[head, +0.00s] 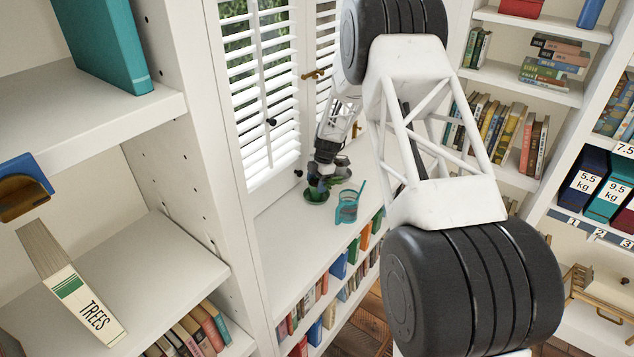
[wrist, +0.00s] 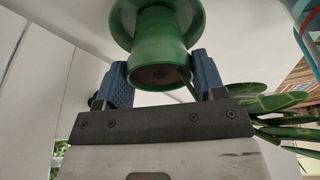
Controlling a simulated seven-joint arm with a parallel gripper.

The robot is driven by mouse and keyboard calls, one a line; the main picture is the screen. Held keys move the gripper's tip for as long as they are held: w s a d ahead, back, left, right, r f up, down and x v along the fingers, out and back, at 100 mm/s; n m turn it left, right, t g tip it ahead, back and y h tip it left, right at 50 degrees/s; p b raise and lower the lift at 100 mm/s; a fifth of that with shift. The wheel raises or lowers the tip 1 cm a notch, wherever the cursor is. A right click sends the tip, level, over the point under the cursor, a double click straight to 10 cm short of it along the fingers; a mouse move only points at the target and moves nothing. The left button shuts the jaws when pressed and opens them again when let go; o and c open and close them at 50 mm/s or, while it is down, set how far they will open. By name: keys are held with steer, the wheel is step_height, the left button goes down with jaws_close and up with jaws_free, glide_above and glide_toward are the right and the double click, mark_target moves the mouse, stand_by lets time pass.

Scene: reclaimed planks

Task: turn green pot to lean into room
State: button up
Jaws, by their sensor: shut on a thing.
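The green pot (head: 316,195) stands on the white ledge under the shuttered window in the head view, mostly covered by my gripper. In the wrist view the green pot (wrist: 158,45) sits between the two blue fingertips, its wider green saucer (wrist: 190,10) at the top edge. Long green leaves (wrist: 285,101) spread to the right there. My gripper (head: 321,184) is at the pot, and in the wrist view my gripper (wrist: 162,76) is shut on it. I cannot tell which way the plant leans in the head view.
A teal cup with a straw (head: 347,208) stands just right of the pot on the ledge. White shutters (head: 266,95) rise behind. Bookshelves flank the ledge, and the ledge in front of the pot (head: 290,250) is clear.

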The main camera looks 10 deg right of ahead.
steer(key=o, duration=1.3)
steer(key=shift+c, duration=0.2)
steer(key=shift+v, duration=3.95)
steer(key=shift+a, duration=0.1)
steer(key=shift+s, duration=0.1)
